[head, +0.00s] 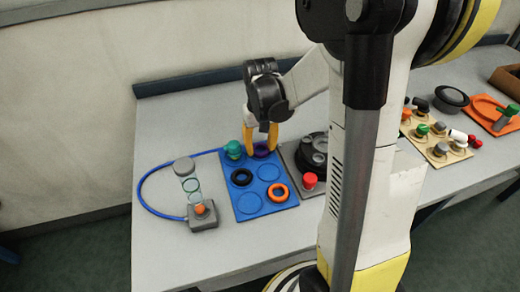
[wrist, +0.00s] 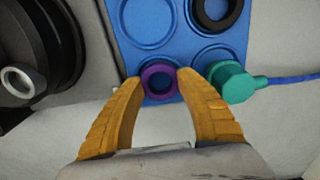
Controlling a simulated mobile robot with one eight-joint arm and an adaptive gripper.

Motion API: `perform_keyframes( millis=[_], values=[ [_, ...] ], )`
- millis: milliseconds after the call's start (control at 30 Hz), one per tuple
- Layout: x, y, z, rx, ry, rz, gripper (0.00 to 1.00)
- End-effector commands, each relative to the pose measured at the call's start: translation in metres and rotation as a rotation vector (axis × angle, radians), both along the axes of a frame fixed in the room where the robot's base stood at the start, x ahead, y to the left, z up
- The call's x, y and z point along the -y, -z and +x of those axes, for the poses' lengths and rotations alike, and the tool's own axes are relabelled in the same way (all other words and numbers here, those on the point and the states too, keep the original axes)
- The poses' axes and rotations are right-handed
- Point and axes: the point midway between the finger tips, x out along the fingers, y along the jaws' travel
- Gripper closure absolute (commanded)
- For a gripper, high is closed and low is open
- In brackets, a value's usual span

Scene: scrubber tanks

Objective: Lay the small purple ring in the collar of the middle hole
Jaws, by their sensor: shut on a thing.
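The small purple ring (head: 261,150) is at the far right recess of the blue tray (head: 250,212). In the wrist view the purple ring (wrist: 157,69) sits between the tips of my yellow fingers. My gripper (head: 262,138) is shut on it, one finger on each side; the wrist view also shows my gripper (wrist: 160,79). I cannot tell whether the ring is lifted off the tray. The black unit (head: 312,156) with round grey collars stands right of the tray, partly behind my arm. One grey collar (wrist: 18,69) shows at left in the wrist view; I cannot tell which hole it is.
A black ring (head: 241,170) and an orange ring (head: 288,192) lie in other tray recesses. A green fitting (head: 233,147) with a blue hose stands close beside my finger. A red cap (head: 309,181) and a grey device (head: 203,215) stand nearby. The front left tabletop is clear.

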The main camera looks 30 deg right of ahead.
Motion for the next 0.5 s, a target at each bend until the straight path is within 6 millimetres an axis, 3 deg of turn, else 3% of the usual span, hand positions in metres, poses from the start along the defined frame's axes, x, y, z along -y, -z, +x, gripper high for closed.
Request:
perform_keyframes(
  millis=[500],
  values=[
    [0.000, -0.034, 0.000, 0.000, 0.000, 0.000, 0.94]
  ],
)
